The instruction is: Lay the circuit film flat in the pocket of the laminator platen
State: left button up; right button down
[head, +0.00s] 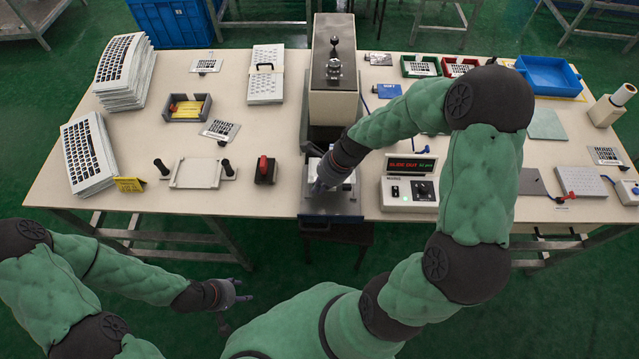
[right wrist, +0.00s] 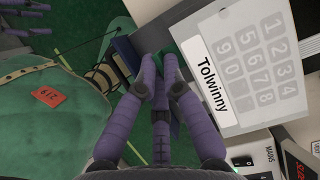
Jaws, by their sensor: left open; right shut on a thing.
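In the head view this gripper (head: 322,184) is over the laminator platen (head: 345,207), in front of the tall laminator (head: 333,95). The hand hides most of the platen pocket, so I cannot tell whether the film touches it. My left gripper (head: 238,293) is open and empty, low over the floor in front of the table.
A control box (head: 409,182) with a lit display stands right of the platen. A red-topped block (head: 265,170) and a grey fixture (head: 197,173) stand to its left. Keyboard stacks (head: 88,155) fill the far left. A blue bin (head: 548,75) is at the back right.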

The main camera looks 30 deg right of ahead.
jog(key=b, duration=0.3)
send_over(315, 203)
jog(key=d, duration=0.1)
jog(key=shift+s+f, duration=0.2)
jog(key=shift+f, duration=1.15)
jog(key=shift+s+f, duration=0.2)
jog(key=shift+f, duration=1.15)
jog(key=shift+f+b, duration=0.35)
jog(key=shift+f, duration=0.4)
jog(key=shift+d+f, duration=0.1)
jog(key=shift+f, duration=0.25)
jog(key=c, duration=1.3)
grip_release()
